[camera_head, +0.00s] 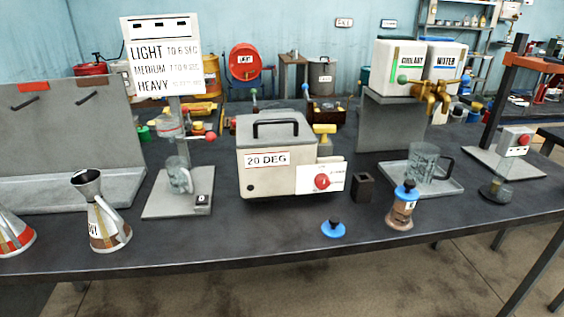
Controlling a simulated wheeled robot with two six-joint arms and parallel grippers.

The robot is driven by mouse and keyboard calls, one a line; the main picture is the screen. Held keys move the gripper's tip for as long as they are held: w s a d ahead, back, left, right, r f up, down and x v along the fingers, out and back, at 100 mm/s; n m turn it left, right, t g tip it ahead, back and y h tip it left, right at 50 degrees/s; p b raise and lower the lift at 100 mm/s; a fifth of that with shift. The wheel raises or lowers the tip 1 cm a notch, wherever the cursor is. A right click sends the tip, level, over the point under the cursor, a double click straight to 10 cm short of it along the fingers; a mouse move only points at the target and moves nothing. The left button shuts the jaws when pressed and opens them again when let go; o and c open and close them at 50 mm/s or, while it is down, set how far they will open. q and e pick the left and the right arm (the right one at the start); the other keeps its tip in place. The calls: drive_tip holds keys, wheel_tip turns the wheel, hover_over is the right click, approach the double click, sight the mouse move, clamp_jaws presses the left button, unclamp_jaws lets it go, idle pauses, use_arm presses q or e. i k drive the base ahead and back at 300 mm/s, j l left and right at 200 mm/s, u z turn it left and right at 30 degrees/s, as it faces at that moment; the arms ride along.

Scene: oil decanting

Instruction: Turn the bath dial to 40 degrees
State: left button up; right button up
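The bath (265,150) is a pale grey box with a dark-handled lid, standing in the middle of the dark bench. A sign on its front (267,160) reads "20 DEG". The red dial (321,182) sits on a white panel at the bath's lower right front. Small print beside the dial is too small to read. Neither of my grippers is in view.
A small dark square holder (363,187) stands just right of the dial. A blue stopper (332,229) and a blue-topped bottle (402,208) are in front. A glass mug (179,176) is left of the bath.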

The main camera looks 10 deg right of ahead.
sight(322, 181)
drive_tip(key=i+l+z, duration=0.1)
drive_tip(key=l, duration=0.3)
drive_tip(key=i+l+z, duration=0.1)
drive_tip(key=l, duration=0.35)
drive_tip(key=i+l+z, duration=0.1)
drive_tip(key=l, duration=0.3)
drive_tip(key=i, duration=0.1)
